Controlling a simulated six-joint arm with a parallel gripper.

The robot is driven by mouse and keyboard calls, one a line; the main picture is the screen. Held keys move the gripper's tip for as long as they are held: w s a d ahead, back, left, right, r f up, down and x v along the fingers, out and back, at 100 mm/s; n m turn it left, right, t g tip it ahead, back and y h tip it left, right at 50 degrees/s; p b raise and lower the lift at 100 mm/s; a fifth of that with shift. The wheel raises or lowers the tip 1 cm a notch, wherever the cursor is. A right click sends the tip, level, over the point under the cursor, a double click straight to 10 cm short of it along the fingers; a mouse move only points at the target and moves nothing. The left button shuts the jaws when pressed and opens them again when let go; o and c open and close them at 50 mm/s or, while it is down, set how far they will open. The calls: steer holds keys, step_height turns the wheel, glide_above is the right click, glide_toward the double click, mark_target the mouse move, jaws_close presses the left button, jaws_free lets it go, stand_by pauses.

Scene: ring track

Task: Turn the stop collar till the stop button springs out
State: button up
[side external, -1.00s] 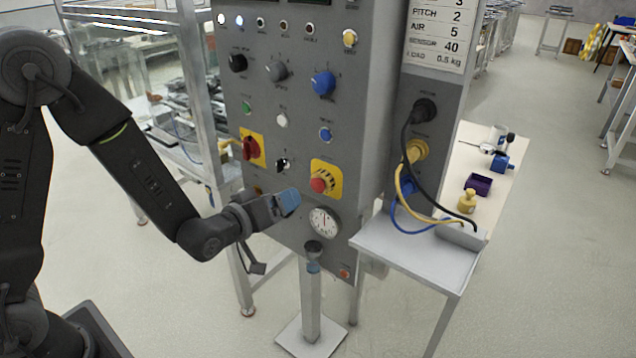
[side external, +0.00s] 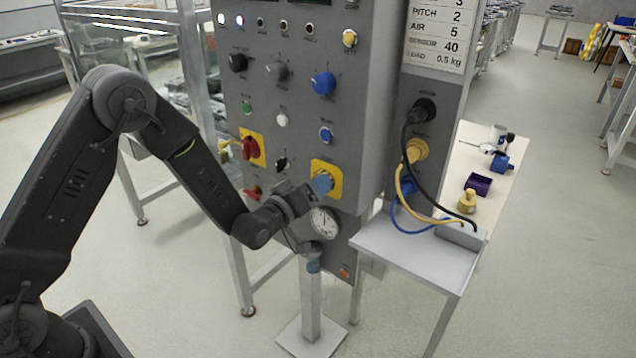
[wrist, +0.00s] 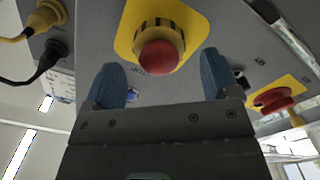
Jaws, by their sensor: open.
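The stop button is a red mushroom head (wrist: 158,57) with a yellow collar (wrist: 160,32) behind it that has dark marks. It sits on a yellow plate (wrist: 196,22) on the grey panel. In the side view the yellow plate (side external: 336,172) shows, but my gripper hides the red head. My gripper (wrist: 166,80) is open, with one blue finger on each side of the button in the wrist view. The fingers appear apart from the collar, with nothing between them. In the side view my gripper (side external: 322,183) is in front of the plate.
A red rotary switch (side external: 250,148) on a yellow plate is left of the stop button, with knobs and small buttons above. A round gauge (side external: 323,222) is just below. A post (side external: 312,295) stands under my gripper. A metal side table (side external: 405,247) and hanging cables are at right.

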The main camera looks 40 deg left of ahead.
steer(key=shift+w, duration=1.5)
steer(key=c, duration=0.9)
